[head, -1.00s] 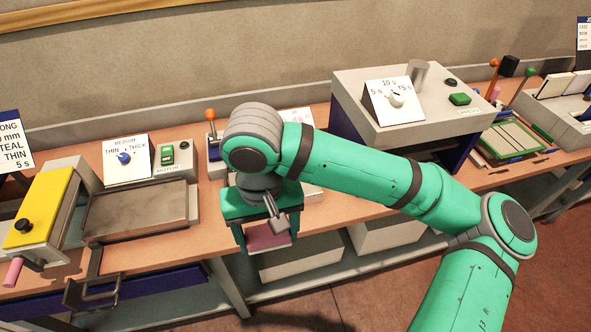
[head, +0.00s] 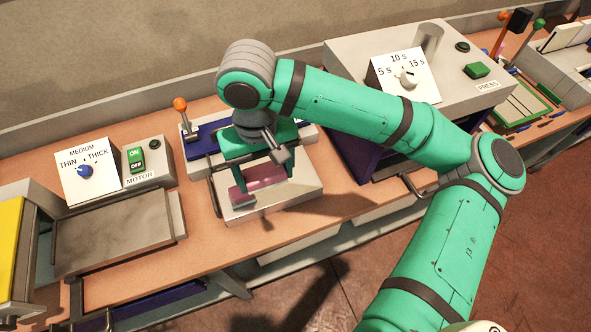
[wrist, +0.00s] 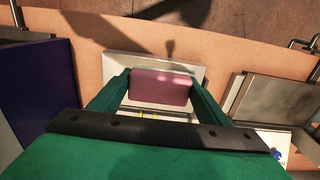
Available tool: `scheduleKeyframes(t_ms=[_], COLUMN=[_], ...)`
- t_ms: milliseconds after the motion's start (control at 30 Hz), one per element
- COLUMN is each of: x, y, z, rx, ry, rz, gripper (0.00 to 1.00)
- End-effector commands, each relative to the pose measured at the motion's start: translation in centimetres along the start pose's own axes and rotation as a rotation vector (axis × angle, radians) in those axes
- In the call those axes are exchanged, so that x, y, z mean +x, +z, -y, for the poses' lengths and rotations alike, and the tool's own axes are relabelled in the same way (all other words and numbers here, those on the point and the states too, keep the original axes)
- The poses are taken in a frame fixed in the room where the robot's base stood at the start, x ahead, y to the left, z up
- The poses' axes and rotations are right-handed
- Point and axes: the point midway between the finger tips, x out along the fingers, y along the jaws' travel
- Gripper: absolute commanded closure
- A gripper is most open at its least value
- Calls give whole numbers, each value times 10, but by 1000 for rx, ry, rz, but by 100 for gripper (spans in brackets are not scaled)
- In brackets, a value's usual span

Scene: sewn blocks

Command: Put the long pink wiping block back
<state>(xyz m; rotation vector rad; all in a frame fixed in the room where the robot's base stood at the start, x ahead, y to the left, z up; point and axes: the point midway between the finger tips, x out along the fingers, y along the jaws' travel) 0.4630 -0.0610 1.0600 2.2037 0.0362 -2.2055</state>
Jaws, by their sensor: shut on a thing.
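The long pink block (head: 263,176) is between the fingers of my gripper (head: 260,187), which is shut on it. In the wrist view the block (wrist: 161,88) spans the space between the two green fingers (wrist: 160,92). A pale grey tray or plate (head: 300,190) lies under the gripper on the bench, and its light surface (wrist: 125,66) shows around the block in the wrist view. I cannot tell whether the block touches it. The gripper and arm hide part of the tray's far side.
A motor station with a thickness dial (head: 86,172) and a dark metal plate (head: 118,232) stand to the left. An orange-knobbed lever (head: 181,104) stands behind the gripper. A large grey press (head: 375,55) is to the right. Bare bench (head: 225,250) shows in front.

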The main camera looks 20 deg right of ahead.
Motion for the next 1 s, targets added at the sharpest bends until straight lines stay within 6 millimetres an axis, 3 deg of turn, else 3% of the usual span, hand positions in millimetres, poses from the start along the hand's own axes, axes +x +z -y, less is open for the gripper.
scheduleKeyframes(t_ms=[200, 400, 767, 1000], x=[21, 53, 81, 110], y=[-20, -32, -42, -42], z=[-43, -68, -88, -88], rx=[6, 3, 1, -1], ry=[0, 0, 0, 0], rz=[1, 2, 1, 0], gripper=[51, 51, 51, 51])
